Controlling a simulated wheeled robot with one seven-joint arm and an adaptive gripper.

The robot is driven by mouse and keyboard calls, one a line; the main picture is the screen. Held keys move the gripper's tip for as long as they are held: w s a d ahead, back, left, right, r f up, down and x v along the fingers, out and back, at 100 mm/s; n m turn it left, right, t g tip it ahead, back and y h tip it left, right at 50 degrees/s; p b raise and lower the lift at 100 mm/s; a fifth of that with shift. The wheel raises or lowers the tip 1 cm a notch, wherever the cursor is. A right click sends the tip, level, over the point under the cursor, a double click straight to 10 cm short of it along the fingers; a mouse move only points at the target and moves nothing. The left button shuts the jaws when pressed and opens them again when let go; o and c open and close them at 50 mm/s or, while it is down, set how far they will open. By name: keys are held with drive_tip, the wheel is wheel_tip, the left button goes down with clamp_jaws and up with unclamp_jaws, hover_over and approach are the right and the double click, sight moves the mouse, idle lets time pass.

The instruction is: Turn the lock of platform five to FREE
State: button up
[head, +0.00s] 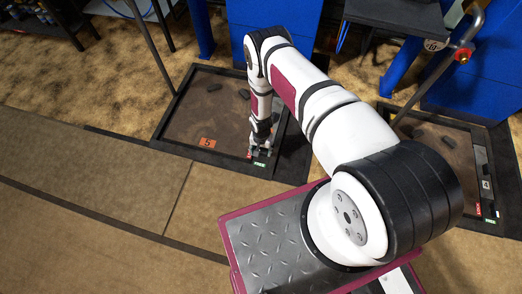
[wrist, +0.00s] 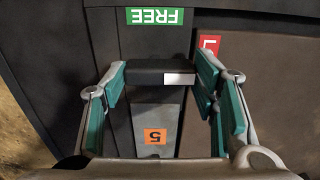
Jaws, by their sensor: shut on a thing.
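Platform five (head: 185,125) is a brown plate in a black frame on the floor, marked by an orange 5 tag (head: 208,143). My gripper (head: 259,148) is down at its front right corner. In the wrist view my gripper (wrist: 161,80) has its teal-padded fingers on either side of the black lock bar (wrist: 148,72), shut on it. The bar carries a white mark towards its right end. A green FREE label (wrist: 155,16) is above the bar and a partly hidden red label (wrist: 210,43) is above right. I cannot tell which label the lock is set to.
A similar platform (head: 440,150) with red and green labels lies at the right. Blue posts (head: 275,30) and a bent metal pipe with a red knob (head: 464,55) stand behind. Dark shapes lie on platform five. The floor at left front is clear.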

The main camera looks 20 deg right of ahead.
drive_tip(key=shift+n, duration=0.3)
drive_tip(key=n+b, duration=0.1)
drive_tip(key=n, duration=0.2)
drive_tip(key=shift+n+b, duration=0.4)
drive_tip(key=n, duration=0.2)
drive_tip(key=n+b, duration=0.1)
drive_tip(key=n, duration=0.1)
drive_tip(key=shift+s+n, duration=0.2)
drive_tip(key=shift+n, duration=0.1)
drive_tip(key=n+b, duration=0.1)
drive_tip(key=n, duration=0.3)
drive_tip(key=shift+s, duration=0.1)
drive_tip(key=n+b, duration=0.1)
drive_tip(key=n, duration=0.3)
drive_tip(key=shift+n, duration=0.3)
drive_tip(key=o, duration=1.2)
drive_tip(key=shift+c, duration=0.2)
drive_tip(key=shift+s, duration=0.1)
drive_tip(key=shift+r, duration=0.1)
